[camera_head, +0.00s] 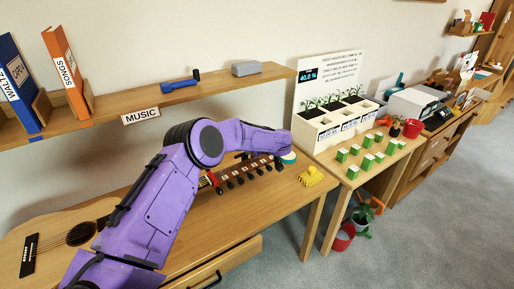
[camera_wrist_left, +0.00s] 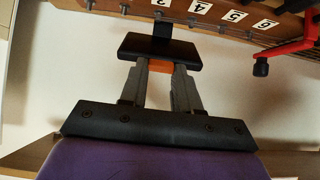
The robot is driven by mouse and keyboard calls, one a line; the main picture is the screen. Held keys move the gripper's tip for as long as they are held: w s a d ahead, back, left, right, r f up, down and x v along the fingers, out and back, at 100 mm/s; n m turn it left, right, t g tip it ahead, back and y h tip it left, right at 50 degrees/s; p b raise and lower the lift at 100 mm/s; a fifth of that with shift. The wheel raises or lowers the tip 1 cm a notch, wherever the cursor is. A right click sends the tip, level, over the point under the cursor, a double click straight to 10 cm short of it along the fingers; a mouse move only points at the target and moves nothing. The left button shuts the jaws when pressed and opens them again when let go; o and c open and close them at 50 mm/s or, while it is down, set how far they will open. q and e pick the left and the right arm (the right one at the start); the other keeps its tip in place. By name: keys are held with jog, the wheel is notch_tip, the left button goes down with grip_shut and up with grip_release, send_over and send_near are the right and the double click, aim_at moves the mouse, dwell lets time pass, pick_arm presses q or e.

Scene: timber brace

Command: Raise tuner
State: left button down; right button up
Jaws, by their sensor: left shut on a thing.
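In the left wrist view my left gripper (camera_wrist_left: 161,75) is shut on a black block-like thing with an orange part between the fingers, which looks like the tuner (camera_wrist_left: 158,49). A black piece of it reaches up to the wooden edge of the numbered guitar headstock (camera_wrist_left: 205,14); whether it touches or is clipped there I cannot tell. In the head view my purple left arm crosses the bench, and the gripper and tuner are hidden or too small to make out. The guitar (camera_head: 75,232) lies on the bench, its neck partly behind the arm. My right gripper is not in view.
A red and black tool (camera_head: 213,182) lies by the headstock; it also shows in the left wrist view (camera_wrist_left: 285,48). A yellow thing (camera_head: 311,176) sits at the bench's right end. Above is a shelf marked MUSIC (camera_head: 160,105) with binders. A planter (camera_head: 340,120) stands right.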

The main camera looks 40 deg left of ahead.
pick_arm(q)
jog(key=shift+w+a+r, duration=0.3)
jog(key=shift+a+r, duration=0.35)
jog(key=shift+r, duration=0.1)
jog(key=shift+w+a+r+p, duration=0.25)
jog(key=shift+a+p, duration=0.1)
jog(key=shift+a, duration=0.25)
dwell(0.3)
jog(key=c, duration=0.8)
grip_release()
jog(key=shift+f, duration=0.1)
jog(key=shift+d, duration=0.1)
